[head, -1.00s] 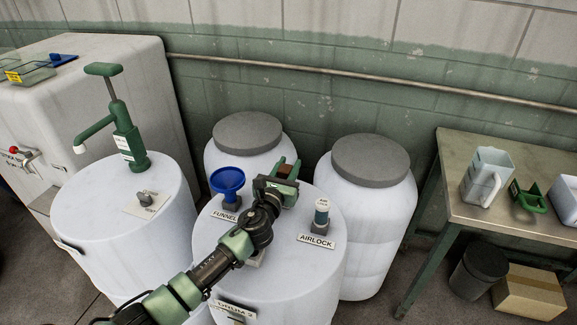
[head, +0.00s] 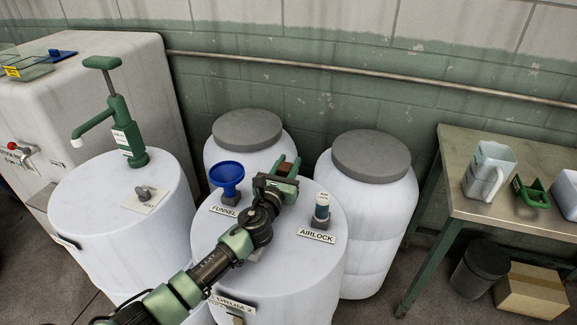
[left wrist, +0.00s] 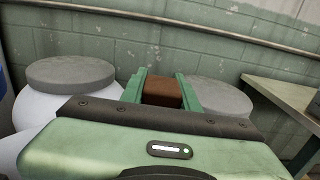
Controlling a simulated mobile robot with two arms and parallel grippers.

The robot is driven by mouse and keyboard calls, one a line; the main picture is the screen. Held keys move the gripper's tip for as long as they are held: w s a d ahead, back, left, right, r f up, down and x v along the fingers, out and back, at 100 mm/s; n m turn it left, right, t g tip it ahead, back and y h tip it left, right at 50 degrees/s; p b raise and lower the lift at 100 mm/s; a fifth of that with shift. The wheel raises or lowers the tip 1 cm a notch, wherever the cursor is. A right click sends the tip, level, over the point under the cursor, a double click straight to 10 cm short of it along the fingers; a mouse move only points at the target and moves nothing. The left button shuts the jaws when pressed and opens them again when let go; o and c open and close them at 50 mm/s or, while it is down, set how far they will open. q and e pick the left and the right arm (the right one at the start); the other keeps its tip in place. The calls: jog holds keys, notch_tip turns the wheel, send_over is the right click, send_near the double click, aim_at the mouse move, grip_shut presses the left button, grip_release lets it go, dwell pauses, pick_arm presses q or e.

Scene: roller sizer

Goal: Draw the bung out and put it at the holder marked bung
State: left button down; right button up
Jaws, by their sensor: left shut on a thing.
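My left gripper (head: 287,168) is shut on the brown bung (left wrist: 163,92), which shows between its green fingers in the left wrist view. In the head view the gripper is over the far part of the white drum marked drum 2 (head: 300,270), between the blue funnel (head: 227,175) and the airlock (head: 321,207). The bung is mostly hidden by the gripper in the head view. My arm covers the middle of the drum top, and I cannot read a holder marked bung. My right gripper is not in view.
A white drum with a green pump (head: 125,135) stands at the left. Two grey-lidded drums (head: 247,130) (head: 371,158) stand behind. A table (head: 470,200) with a white jug (head: 488,172) is at the right. A pipe runs along the wall.

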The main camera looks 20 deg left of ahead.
pick_arm(q)
jog(key=shift+s+d+f, duration=0.1)
jog(key=shift+s+f, duration=0.05)
jog(key=shift+f, duration=0.4)
jog(key=shift+s+d+f, duration=0.1)
jog(key=shift+s+f, duration=0.05)
jog(key=shift+f, duration=0.4)
jog(key=shift+r, duration=0.1)
jog(key=shift+w+r+p, duration=0.15)
jog(key=shift+r+p, duration=0.05)
jog(key=shift+p, duration=0.2)
jog(key=shift+a+r, duration=0.1)
jog(key=shift+w+a, duration=0.1)
dwell(0.5)
jog(key=shift+a+r, duration=0.15)
jog(key=shift+a, duration=0.1)
dwell(0.5)
